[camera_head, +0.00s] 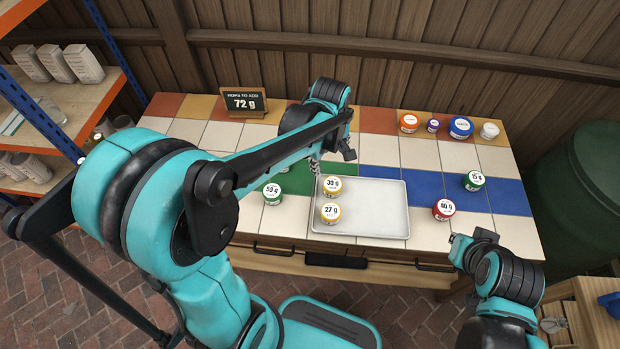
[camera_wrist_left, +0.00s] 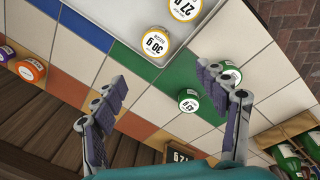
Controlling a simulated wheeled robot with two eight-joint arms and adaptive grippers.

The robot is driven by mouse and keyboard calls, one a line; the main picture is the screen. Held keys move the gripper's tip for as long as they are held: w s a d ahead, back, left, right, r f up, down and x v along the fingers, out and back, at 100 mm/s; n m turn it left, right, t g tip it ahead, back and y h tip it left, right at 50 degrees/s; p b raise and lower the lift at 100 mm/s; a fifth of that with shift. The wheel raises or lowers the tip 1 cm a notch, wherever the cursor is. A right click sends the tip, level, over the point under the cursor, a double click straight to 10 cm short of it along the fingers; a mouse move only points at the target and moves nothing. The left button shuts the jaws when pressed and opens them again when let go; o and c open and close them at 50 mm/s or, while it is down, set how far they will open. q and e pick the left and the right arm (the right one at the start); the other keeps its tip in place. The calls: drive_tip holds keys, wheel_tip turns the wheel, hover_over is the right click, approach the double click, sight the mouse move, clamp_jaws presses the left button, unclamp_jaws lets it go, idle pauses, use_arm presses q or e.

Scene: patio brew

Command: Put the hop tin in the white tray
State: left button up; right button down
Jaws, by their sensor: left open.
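The white tray (camera_head: 380,222) lies on the tiled table. Two yellow-banded tins stand at its left side, a 30 g tin (camera_head: 332,185) and a 27 g tin (camera_head: 330,212); both also show in the left wrist view. My left gripper (camera_head: 331,158) is open and empty above the table, behind the tray's far left corner. In the left wrist view a green tin (camera_wrist_left: 188,101), apparently marked 42 g, stands between and beyond the fingers; my arm mostly hides it in the head view. A green 59 g tin (camera_head: 271,193) stands left of the tray. My right gripper (camera_head: 460,243) is right of the tray near the front edge.
A red tin (camera_head: 443,209) and a green tin (camera_head: 474,181) stand right of the tray. Orange (camera_head: 409,122), purple (camera_head: 433,125), blue (camera_head: 460,127) and white (camera_head: 489,130) containers line the back right. A sign (camera_head: 243,102) reads 72 g. Shelves stand left.

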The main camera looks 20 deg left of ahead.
use_arm(q)
drive_tip(key=s+a+r+m+t, duration=0.1)
drive_tip(key=s+r+m+t, duration=0.1)
drive_tip(key=s+m, duration=0.4)
drive_tip(key=s+a+r+m+t, duration=0.1)
drive_tip(key=s+r+m+t, duration=0.2)
drive_tip(key=s+m, duration=0.4)
drive_tip(key=shift+s+r+t, duration=0.3)
drive_tip(key=shift+s+r, duration=0.1)
drive_tip(key=shift+r, duration=0.15)
